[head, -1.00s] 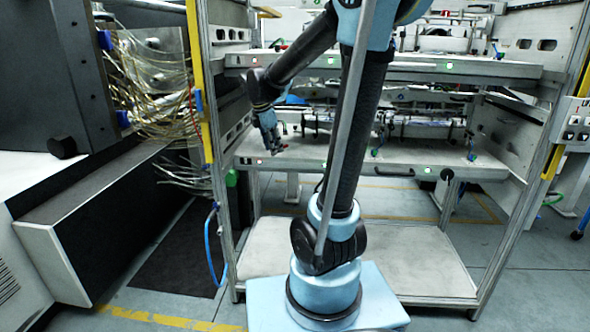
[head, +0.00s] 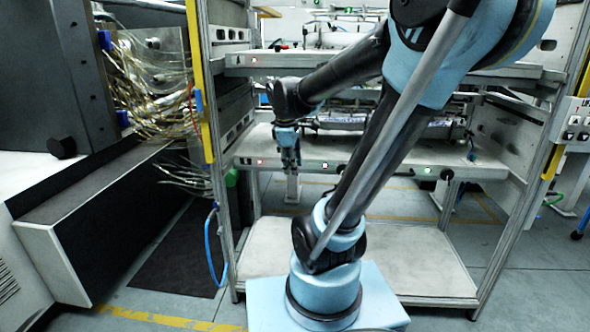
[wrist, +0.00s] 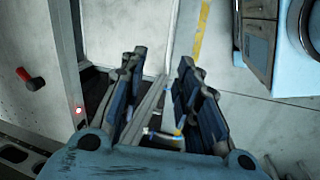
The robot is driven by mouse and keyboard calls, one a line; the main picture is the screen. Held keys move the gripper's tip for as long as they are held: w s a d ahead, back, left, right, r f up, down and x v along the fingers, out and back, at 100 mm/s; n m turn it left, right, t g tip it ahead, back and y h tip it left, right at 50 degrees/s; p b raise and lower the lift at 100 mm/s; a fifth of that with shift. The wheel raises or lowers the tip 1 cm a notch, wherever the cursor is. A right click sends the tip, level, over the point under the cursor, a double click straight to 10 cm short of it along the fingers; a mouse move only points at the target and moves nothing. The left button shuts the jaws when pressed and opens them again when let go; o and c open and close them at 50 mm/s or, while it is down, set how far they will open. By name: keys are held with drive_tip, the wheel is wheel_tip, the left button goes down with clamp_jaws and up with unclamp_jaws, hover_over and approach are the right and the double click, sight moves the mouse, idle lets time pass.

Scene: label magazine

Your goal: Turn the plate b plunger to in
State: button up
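My gripper (head: 291,168) hangs fingers down at the front edge of the lower shelf (head: 395,168), left of its middle. In the wrist view my gripper (wrist: 160,68) is open, with a clear gap between its dark blue fingers and nothing held. A small red-handled plunger (wrist: 32,82) on a black stem shows at the left of the wrist view, apart from the fingers. Another small plunger-like part (head: 471,150) stands at the right of the lower shelf. I cannot tell which plunger belongs to plate b, nor its in or out state.
The upper shelf (head: 240,60) runs above my gripper. A yellow-edged rack post (head: 199,90) and a tangle of hoses (head: 160,95) stand at the left. A red light (wrist: 79,110) shows near the fingers. Open space lies in front of the shelf, above the base panel (head: 400,255).

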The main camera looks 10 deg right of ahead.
drive_tip(key=shift+s+d+f+m, duration=0.2)
drive_tip(key=shift+s+m, duration=0.25)
drive_tip(key=shift+s, duration=0.15)
drive_tip(key=shift+s+d+f+m, duration=0.1)
drive_tip(key=shift+s+f+m, duration=0.1)
drive_tip(key=shift+s+m, duration=0.3)
drive_tip(key=w+a+n+h, duration=0.1)
drive_tip(key=w+a+n, duration=0.3)
drive_tip(key=w, duration=0.4)
drive_tip(key=w+a+n+h, duration=0.1)
drive_tip(key=w+a+n, duration=0.25)
drive_tip(key=w, duration=0.55)
drive_tip(key=w+a+n, duration=0.3)
drive_tip(key=w+n, duration=0.2)
drive_tip(key=w, duration=0.3)
drive_tip(key=shift+h, duration=0.3)
drive_tip(key=w+d, duration=0.1)
drive_tip(key=d, duration=0.2)
drive_tip(key=w+d, duration=0.2)
drive_tip(key=d, duration=0.2)
drive_tip(key=w+d, duration=0.2)
drive_tip(key=d, duration=0.2)
drive_tip(key=shift+w+r, duration=0.1)
drive_tip(key=shift+r, duration=0.25)
drive_tip(key=shift+w+f, duration=0.1)
drive_tip(key=shift+f, duration=0.55)
drive_tip(key=shift+x, duration=0.85)
